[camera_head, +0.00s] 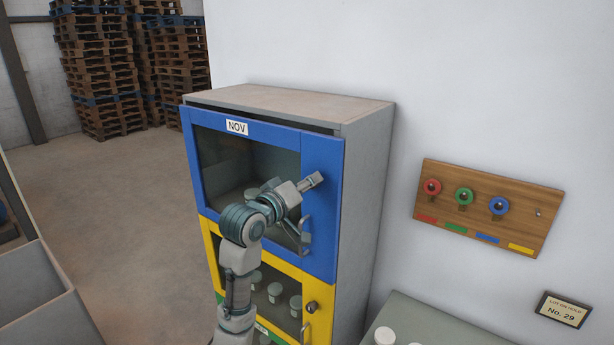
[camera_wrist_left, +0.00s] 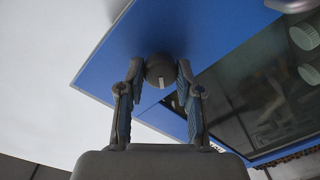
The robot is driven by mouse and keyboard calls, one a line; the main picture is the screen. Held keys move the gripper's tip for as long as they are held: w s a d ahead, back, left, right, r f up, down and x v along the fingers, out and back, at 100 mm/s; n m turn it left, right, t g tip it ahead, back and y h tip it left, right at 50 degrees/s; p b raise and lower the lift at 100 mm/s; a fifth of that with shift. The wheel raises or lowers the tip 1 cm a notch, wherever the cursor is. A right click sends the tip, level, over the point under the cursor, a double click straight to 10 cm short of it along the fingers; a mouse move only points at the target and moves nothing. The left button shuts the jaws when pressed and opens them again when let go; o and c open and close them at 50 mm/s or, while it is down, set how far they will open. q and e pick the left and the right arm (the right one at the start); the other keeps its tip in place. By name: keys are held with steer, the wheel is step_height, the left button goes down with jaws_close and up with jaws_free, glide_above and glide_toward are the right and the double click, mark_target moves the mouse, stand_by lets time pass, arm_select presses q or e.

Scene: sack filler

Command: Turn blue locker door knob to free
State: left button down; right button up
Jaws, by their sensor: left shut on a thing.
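The blue locker door (camera_head: 318,215) has a window, a "NOV" label and a metal handle (camera_head: 305,236) on its right side. My left gripper (camera_head: 313,181) is at the upper right part of this door. In the left wrist view, the round dark grey knob (camera_wrist_left: 159,68) sits between the two fingers of my left gripper (camera_wrist_left: 158,78), which is shut on it. A pale pointer mark on the knob points toward the bottom of that picture. In the head view my gripper hides the knob. My right gripper is in neither view.
Below is a yellow door (camera_head: 212,246) with its own knob (camera_head: 312,307). A wooden board (camera_head: 485,225) with red, green and blue tags hangs on the right wall. A grey surface (camera_head: 440,325) with white containers is at the lower right. Pallet stacks (camera_head: 100,70) stand far back.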

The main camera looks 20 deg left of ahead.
arm_select(q)
steer(key=shift+w+f+n+h+p, duration=0.1)
steer(key=shift+f+n+h+p, duration=0.1)
steer(key=shift+n+p, duration=1.5)
steer(key=shift+f+n+h+p, duration=0.1)
steer(key=shift+f+n+p, duration=0.05)
steer(key=shift+n+p, duration=1.5)
steer(key=shift+n, duration=0.35)
steer(key=c, duration=0.8)
jaws_free()
steer(key=shift+o, duration=0.2)
steer(key=shift+w, duration=0.15)
